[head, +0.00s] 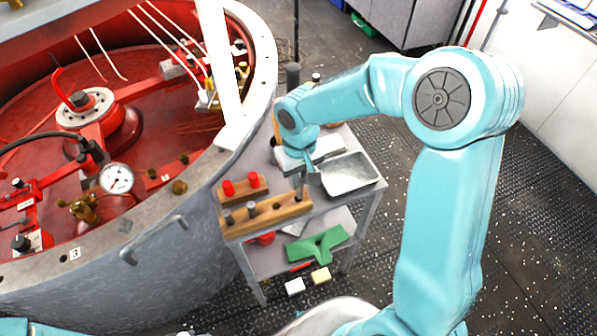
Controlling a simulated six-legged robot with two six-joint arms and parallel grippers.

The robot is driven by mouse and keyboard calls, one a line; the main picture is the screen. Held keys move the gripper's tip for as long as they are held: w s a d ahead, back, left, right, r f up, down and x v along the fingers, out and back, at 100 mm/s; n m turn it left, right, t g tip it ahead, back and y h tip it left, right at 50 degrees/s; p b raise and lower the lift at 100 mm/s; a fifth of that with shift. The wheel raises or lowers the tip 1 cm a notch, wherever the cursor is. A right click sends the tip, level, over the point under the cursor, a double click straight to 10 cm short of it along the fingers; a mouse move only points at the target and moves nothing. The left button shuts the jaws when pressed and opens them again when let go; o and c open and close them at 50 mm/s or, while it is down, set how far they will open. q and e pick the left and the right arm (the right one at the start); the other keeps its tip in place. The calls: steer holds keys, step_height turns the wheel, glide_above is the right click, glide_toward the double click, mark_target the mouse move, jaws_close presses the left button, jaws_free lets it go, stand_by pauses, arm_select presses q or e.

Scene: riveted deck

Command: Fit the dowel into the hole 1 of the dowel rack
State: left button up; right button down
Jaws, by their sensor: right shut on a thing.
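The dowel rack (267,219) is a long wooden block on the small grey cart. Two grey dowels (251,208) stand in its left and middle parts. My right gripper (301,177) is over the rack's right end, pointing down. It is shut on a thin grey dowel (300,188), which looks roughly upright. The dowel's lower end is at or just above the right end of the rack; I cannot tell whether it is inside a hole. The hole numbers cannot be read. My left gripper is out of view.
A metal tray (350,174) is to the right. The large round red-lined vessel (190,235) stands close on the left. A green part (317,244) lies on the lower shelf.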

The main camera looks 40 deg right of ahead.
steer(key=shift+w+a, duration=0.2)
steer(key=shift+d, duration=0.15)
steer(key=shift+f, duration=0.25)
steer(key=shift+f+b, duration=0.2)
steer(key=shift+b, duration=0.1)
steer(key=shift+f+b, duration=1.35)
steer(key=shift+f, duration=0.05)
stand_by(0.6)
steer(key=c, duration=0.9)
jaws_free()
step_height(320, 180, up, 16)
steer(key=shift+r, duration=0.2)
